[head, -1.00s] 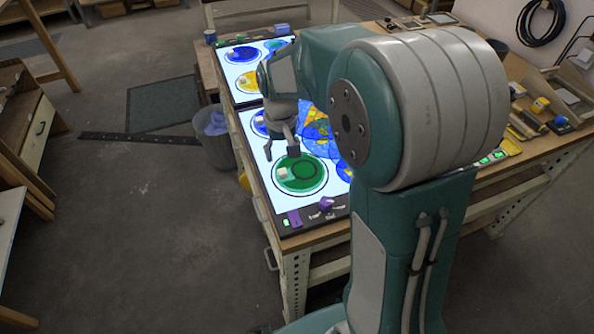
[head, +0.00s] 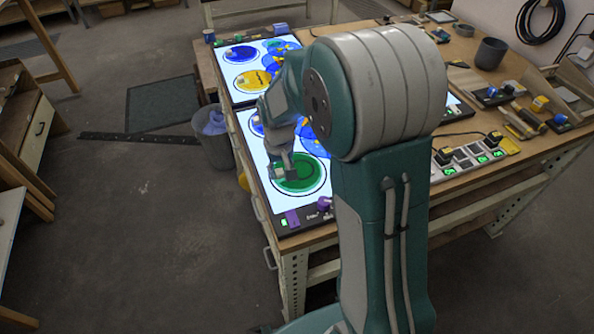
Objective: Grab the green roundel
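The green roundel (head: 311,182) is a round green glass disc lying inside a black ring on the near light panel (head: 262,203). My gripper (head: 281,171) is low over the roundel's left side, where the small pale block on the roundel was visible before. The block is now hidden or hard to make out behind the gripper. The fingers are small and partly merge with the glass, so I cannot tell whether they are open or shut.
A far light panel (head: 229,74) holds blue and yellow roundels (head: 254,81). Blue and yellow glass pieces lie beyond the green roundel, partly behind my arm. A dark cup (head: 490,53), tools and a power strip (head: 470,158) stand right. A waste bin (head: 214,135) stands left of the bench.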

